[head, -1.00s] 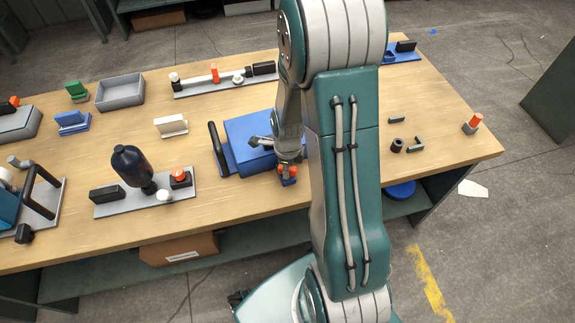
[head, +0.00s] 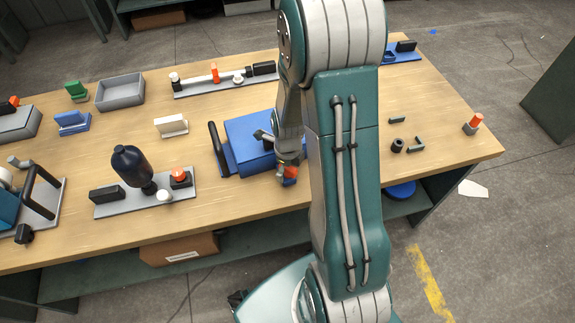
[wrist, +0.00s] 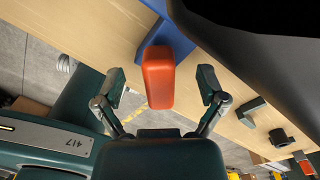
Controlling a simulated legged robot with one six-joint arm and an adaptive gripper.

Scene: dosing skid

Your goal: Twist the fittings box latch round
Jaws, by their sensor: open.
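The fittings box is a blue box (head: 248,138) near the front edge of the bench, with a black upright handle at its left in the head view. Its latch is an orange-red block (head: 290,172) at the box's front right. In the wrist view the latch (wrist: 158,85) fills the middle, with a blue part of the box (wrist: 160,36) behind it. My gripper (wrist: 161,74) is open, one finger on each side of the latch, with gaps visible on both sides. In the head view my wrist hides part of the box and most of the gripper.
A grey plate (head: 112,206) with a dark bottle (head: 132,165) and a red button stands to the left. A white block (head: 171,126) lies behind it. Small dark fittings (head: 397,145) lie right of my arm. The bench between them is mostly clear.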

